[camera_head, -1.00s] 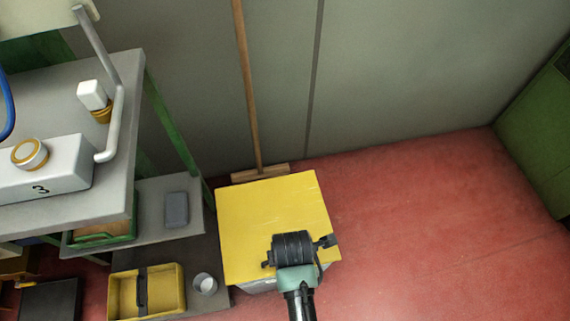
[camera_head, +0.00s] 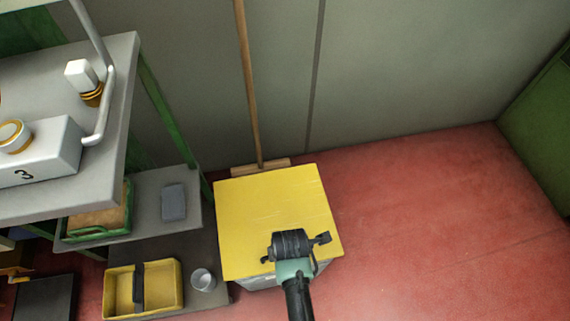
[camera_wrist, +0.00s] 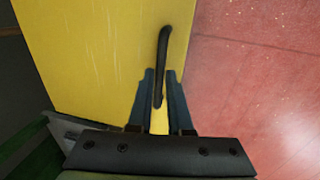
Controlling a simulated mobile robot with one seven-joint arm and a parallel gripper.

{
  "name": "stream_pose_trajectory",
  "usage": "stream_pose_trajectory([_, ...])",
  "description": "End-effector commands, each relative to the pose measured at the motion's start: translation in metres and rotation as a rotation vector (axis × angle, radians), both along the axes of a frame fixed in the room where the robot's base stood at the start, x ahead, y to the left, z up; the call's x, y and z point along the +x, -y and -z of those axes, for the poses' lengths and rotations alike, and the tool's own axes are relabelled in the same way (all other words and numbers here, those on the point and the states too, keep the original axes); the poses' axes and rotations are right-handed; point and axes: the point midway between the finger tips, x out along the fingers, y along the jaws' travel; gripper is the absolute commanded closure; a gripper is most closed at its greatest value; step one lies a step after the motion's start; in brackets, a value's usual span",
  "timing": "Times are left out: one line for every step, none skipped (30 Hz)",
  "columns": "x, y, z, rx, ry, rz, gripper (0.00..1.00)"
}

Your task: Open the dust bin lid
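The dust bin's yellow lid (camera_head: 265,215) lies flat and closed on the bin, whose grey body (camera_head: 258,282) shows a little below the front edge. In the wrist view the lid (camera_wrist: 95,50) fills the left half. A black curved handle (camera_wrist: 163,50) stands near its right edge. My gripper (camera_head: 292,245) is over the front right part of the lid. In the wrist view my gripper (camera_wrist: 161,82) has its two fingers apart, with the handle's near end between them. Yellow shows in the gap, and I see no firm grip. Contact with the handle cannot be told.
A shelf unit (camera_head: 120,110) with a numbered white box (camera_head: 45,150) stands left of the bin. A yellow tray (camera_head: 112,290) and a cup (camera_head: 203,280) are low on the left. A broom (camera_head: 250,90) leans behind. The red floor (camera_head: 430,220) at right is clear.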

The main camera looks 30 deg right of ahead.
Motion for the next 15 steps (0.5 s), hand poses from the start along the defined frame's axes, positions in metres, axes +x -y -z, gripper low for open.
stream_pose_trajectory([-0.0001,0.0000,0.0000,0.000,0.000,0.000,0.93])
stream_pose_trajectory([-0.0001,0.0000,0.0000,0.000,0.000,0.000,0.98])
stream_pose_trajectory([-0.0002,-0.0001,0.0000,0.000,0.000,0.000,1.00])
stream_pose_trajectory([-0.0002,-0.0001,0.0000,0.000,0.000,0.000,1.00])
stream_pose_trajectory([-0.0002,-0.0001,0.0000,0.000,0.000,0.000,1.00])
stream_pose_trajectory([-0.0003,-0.0002,0.0001,0.000,0.000,0.000,1.00])
stream_pose_trajectory([-0.0003,-0.0001,0.0001,0.000,0.000,0.000,1.00])
stream_pose_trajectory([-0.0003,-0.0001,0.0001,0.000,-0.001,0.000,1.00])
stream_pose_trajectory([-0.0003,-0.0002,0.0001,0.000,-0.001,0.000,1.00])
stream_pose_trajectory([-0.0003,-0.0002,0.0001,0.000,-0.001,0.000,1.00])
stream_pose_trajectory([-0.0003,-0.0002,0.0001,0.000,-0.001,0.000,1.00])
stream_pose_trajectory([-0.0003,-0.0002,0.0001,0.000,-0.001,0.000,1.00])
stream_pose_trajectory([-0.0003,-0.0002,0.0001,0.000,-0.001,0.000,1.00])
stream_pose_trajectory([-0.0003,-0.0002,0.0001,0.000,-0.001,0.000,1.00])
stream_pose_trajectory([-0.0004,-0.0002,0.0001,0.000,-0.001,0.000,1.00])
